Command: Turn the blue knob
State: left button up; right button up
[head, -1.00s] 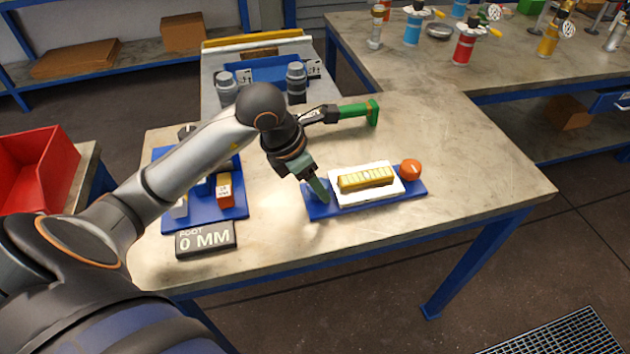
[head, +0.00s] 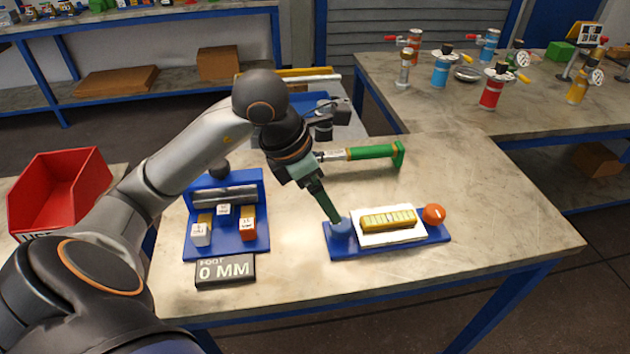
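The blue knob (head: 341,230) is at the left end of a small blue base (head: 395,246) on the workbench. A yellow ribbed block (head: 388,219) on a white plate (head: 362,239) sits in the middle of the base, and an orange-red knob (head: 433,213) is at the right end. My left gripper (head: 336,218) points down at the blue knob, its fingertips at or just above the knob's top. The fingers overlap in this view, so I cannot tell their gap or whether they touch the knob. My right gripper is out of view.
A blue fixture with small blocks (head: 252,248) and a "0 MM" sign (head: 226,271) are left of the base. A green-handled tool (head: 370,153) lies behind it. A red bin (head: 60,190) is far left. The workbench (head: 500,200) is clear to the right.

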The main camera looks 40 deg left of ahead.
pick_arm(q)
jog(key=shift+v, duration=1.8)
jog(key=shift+s+d, duration=0.1)
